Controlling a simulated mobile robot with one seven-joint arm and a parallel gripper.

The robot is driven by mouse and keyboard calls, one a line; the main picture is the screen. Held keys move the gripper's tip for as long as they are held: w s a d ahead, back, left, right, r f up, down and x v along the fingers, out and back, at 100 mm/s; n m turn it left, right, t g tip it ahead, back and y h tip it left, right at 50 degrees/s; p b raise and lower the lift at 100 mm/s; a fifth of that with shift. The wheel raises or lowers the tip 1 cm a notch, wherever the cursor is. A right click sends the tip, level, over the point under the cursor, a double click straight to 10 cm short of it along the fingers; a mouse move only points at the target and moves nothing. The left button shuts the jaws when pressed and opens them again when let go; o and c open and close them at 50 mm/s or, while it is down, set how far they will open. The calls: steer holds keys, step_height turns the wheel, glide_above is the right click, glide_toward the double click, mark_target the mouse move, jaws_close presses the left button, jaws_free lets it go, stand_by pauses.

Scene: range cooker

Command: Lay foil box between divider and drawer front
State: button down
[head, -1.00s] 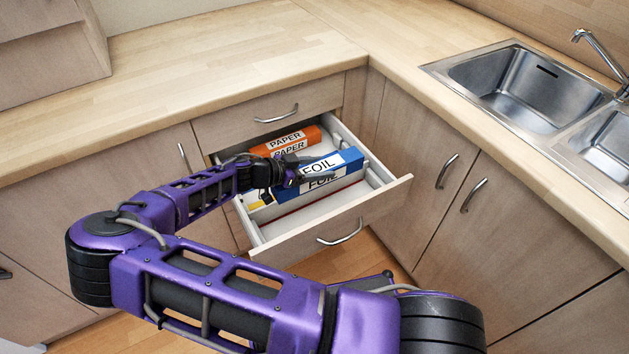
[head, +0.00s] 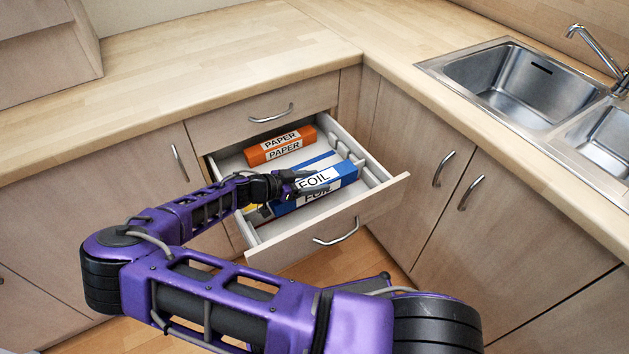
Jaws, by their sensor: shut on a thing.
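The foil box (head: 322,182) is blue and white with FOIL lettering. My gripper (head: 292,186) is shut on it near its left end. The box is over the front part of the open drawer, roughly parallel to the drawer front (head: 372,212). Its lower edge is partly hidden, so I cannot tell whether it touches the drawer floor. A pale upright piece (head: 346,152) near the drawer's right side seems to be part of the divider; the foil box and gripper hide much of the rest.
An orange paper box (head: 280,146) lies at the back of the drawer. A blue strip (head: 316,162) shows behind the foil box. The drawer handle (head: 338,232) faces me. The worktop (head: 200,60) overhangs behind, and a sink (head: 520,85) is at right.

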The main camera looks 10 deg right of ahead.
steer(key=shift+f+b, duration=0.3)
steer(key=shift+c, duration=0.6)
jaws_free()
steer(key=shift+r, duration=0.15)
steer(key=shift+r+p, duration=0.25)
steer(key=shift+p, duration=0.25)
steer(key=v, duration=1.2)
steer(key=shift+r+p, duration=0.25)
steer(key=shift+p, duration=0.15)
